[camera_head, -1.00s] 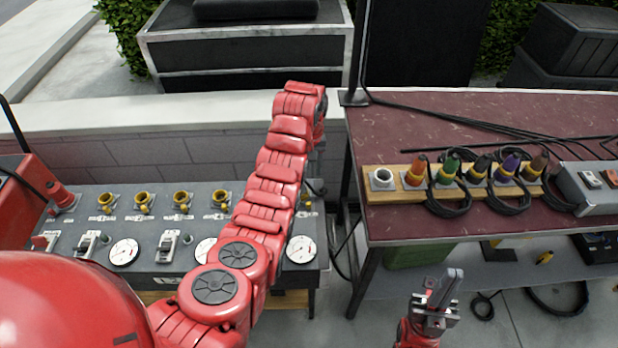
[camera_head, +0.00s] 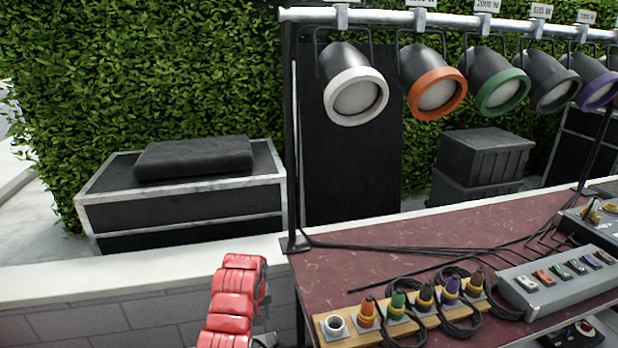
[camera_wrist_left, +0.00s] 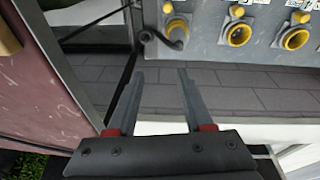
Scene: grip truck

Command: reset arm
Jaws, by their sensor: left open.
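My left arm (camera_head: 233,300) is red and segmented and rises from the bottom edge of the head view, left of the maroon table (camera_head: 440,250). Its gripper is hidden in that view. In the left wrist view the left gripper (camera_wrist_left: 158,75) is open, with two grey fingers apart and nothing between them. It points at a dark gap and a block wall beside the panel with yellow-ringed sockets (camera_wrist_left: 240,34). My right gripper is in neither view now.
A wooden strip (camera_head: 350,339) on the table holds several coloured connectors and coiled cables. A grey switch box (camera_head: 560,285) stands to their right. Several lamps with coloured rims hang from a rail (camera_head: 440,18) above. A black case (camera_head: 185,215) stands behind the low wall (camera_head: 130,275).

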